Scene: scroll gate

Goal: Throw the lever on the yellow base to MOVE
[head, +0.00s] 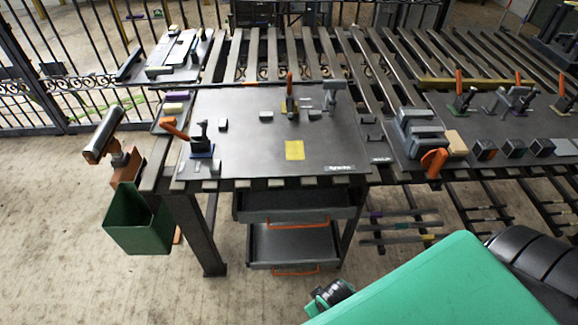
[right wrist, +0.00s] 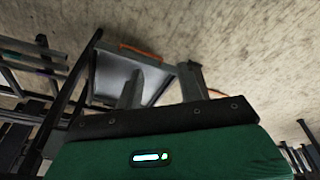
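Any MOVE marking is too small to read. My right gripper (right wrist: 160,86) shows in the right wrist view with its two grey fingers apart and nothing between them. It is low, in front of the table's drawers and away from the lever. My left gripper is in neither view.
A yellow square (head: 294,150) lies flat on the plate (head: 250,165). A grey post (head: 333,92) is right of the lever. Drawers (head: 293,245) hang below; a green bin (head: 137,222) is at left.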

